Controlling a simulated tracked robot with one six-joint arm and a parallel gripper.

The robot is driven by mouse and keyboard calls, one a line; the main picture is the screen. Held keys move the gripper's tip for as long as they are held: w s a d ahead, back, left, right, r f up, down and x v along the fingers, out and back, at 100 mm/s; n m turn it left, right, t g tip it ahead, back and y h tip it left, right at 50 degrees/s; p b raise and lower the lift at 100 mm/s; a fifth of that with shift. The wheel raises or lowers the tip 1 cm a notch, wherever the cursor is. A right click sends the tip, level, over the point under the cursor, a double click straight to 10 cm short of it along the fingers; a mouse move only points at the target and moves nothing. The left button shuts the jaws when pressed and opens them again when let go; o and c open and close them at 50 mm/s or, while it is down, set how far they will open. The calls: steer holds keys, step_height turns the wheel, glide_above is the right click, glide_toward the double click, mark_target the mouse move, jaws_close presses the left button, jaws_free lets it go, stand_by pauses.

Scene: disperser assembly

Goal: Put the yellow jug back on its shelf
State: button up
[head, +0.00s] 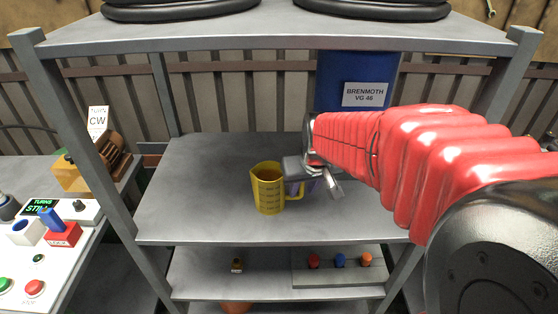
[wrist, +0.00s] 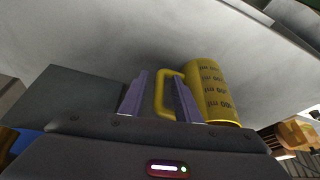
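The yellow jug (head: 268,190) stands upright on the middle shelf (head: 200,215) of a grey metal rack, with orange-brown contents visible at its mouth. Its handle faces right, towards my gripper (head: 304,187), which is low over the shelf. In the wrist view the jug (wrist: 208,92) lies just right of my gripper (wrist: 158,77). The two purple fingers are apart, with the yellow handle (wrist: 160,95) showing between them. A gap shows between the left finger and the handle. I cannot tell whether the right finger touches the handle or jug.
A blue container labelled BRENMOTH VG 46 (head: 366,95) stands behind my arm. A control bench (head: 60,235) is at left. The middle shelf is clear left of the jug.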

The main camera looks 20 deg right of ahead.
steer(key=v, duration=1.2)
steer(key=shift+s+a, duration=0.1)
steer(key=s+a+f+n+t, duration=0.1)
steer(key=s+a+f, duration=0.3)
steer(key=s+a, duration=0.4)
steer(key=s, duration=0.4)
steer(key=shift+f, duration=0.4)
stand_by(0.9)
